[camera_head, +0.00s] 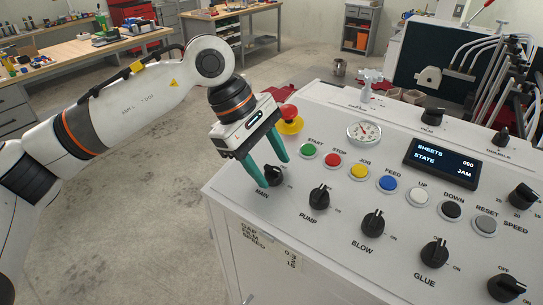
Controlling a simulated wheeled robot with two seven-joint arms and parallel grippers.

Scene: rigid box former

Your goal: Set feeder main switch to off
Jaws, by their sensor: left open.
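The main switch (273,176) is a black rotary knob at the left end of the sloped white control panel (330,195), with the label MAIN below it. My left gripper (268,171) has two green fingers and reaches down to this knob from above. The fingers are open, one on the left of the knob and one on its right. I cannot tell whether they touch it. The fingers partly hide the knob and its markings, so its setting is not clear. My right gripper is not in view.
Black PUMP (319,198), BLOW (373,223) and GLUE (434,253) knobs stand to the right. A red emergency button (289,112) sits just behind the gripper. Coloured push buttons and a display (441,163) reading JAM lie further right. Workbenches stand behind, beyond open floor.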

